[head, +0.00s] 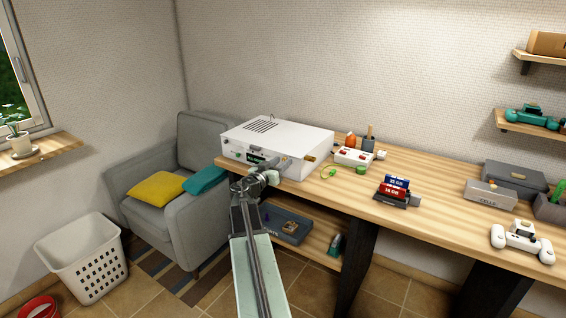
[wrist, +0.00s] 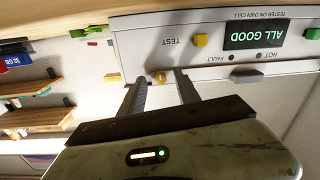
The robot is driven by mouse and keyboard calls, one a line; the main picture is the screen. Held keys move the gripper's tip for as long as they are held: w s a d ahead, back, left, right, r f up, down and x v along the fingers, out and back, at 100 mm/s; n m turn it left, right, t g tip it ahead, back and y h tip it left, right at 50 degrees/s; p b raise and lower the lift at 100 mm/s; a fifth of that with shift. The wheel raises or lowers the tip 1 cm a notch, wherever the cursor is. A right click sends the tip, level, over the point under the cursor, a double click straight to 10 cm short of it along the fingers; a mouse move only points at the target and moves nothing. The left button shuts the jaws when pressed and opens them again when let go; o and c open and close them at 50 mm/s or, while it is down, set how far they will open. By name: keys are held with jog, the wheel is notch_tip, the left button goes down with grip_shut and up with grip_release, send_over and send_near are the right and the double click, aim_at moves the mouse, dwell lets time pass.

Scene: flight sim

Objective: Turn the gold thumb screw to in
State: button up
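The gold thumb screw (wrist: 159,77) shows in the wrist view near the edge of the white tester's panel (wrist: 148,42). My gripper (wrist: 160,82) is open, with one finger on each side of the screw. Gaps show between the screw and both fingers, so neither appears to touch it. In the head view the white tester (head: 272,138) stands at the left end of the bench, and my gripper (head: 270,177) is at its front face. I cannot make out the screw there. The tester's display (wrist: 254,34) reads "ALL GOOD".
A yellow button (wrist: 200,40) sits by the "TEST" label. A white box with red buttons (head: 354,156), a rack of red and blue cartridges (head: 396,189) and a white controller (head: 522,240) stand on the bench (head: 445,222). A toolbox (head: 287,223) is on the shelf below.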

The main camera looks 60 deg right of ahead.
jog(key=a, duration=0.7)
jog(key=shift+a, duration=0.4)
